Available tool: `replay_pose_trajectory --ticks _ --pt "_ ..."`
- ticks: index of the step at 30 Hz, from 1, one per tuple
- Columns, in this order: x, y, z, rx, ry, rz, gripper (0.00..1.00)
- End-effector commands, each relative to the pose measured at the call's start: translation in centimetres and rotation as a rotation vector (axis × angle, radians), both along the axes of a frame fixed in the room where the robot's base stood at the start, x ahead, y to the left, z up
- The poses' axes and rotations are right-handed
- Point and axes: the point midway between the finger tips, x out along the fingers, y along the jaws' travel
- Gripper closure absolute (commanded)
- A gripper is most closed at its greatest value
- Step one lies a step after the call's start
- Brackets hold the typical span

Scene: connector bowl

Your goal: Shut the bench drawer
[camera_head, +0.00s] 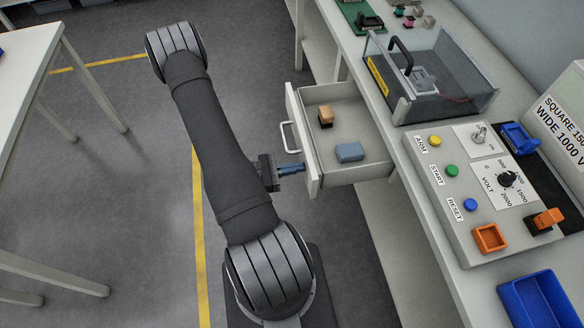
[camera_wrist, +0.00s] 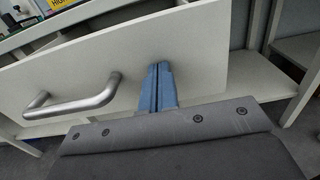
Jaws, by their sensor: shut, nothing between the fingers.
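The bench drawer (camera_head: 344,177) stands pulled out from under the bench in the head view. It holds an orange-tan block (camera_head: 326,116) and a blue-grey block (camera_head: 349,152). Its front panel (camera_wrist: 205,60) fills much of the wrist view, with a metal bar handle (camera_wrist: 72,108) to the left of my fingers. The handle also shows in the head view (camera_head: 286,136). My gripper (camera_head: 301,169) is shut and empty, its blue fingertips (camera_wrist: 160,72) at the drawer front beside the handle. I cannot tell whether they touch the panel.
On the bench are a clear-walled box (camera_head: 440,100), a control panel (camera_head: 470,190) with buttons and a dial, and a blue bin (camera_head: 536,301). A white table (camera_head: 25,55) stands at left.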

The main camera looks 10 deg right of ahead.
Motion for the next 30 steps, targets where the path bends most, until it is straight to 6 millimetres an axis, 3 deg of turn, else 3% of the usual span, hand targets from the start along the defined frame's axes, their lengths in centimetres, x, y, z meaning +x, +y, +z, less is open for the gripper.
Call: replay_pose_trajectory --ticks 8,21,30 --pt "-0.2 -5.2 0.0 0.000 0.000 -0.009 1.00" --pt "-0.2 -16.4 0.0 0.000 -0.002 -0.009 1.00" --pt "-0.1 -21.8 0.0 -0.001 -0.001 -0.005 1.00"
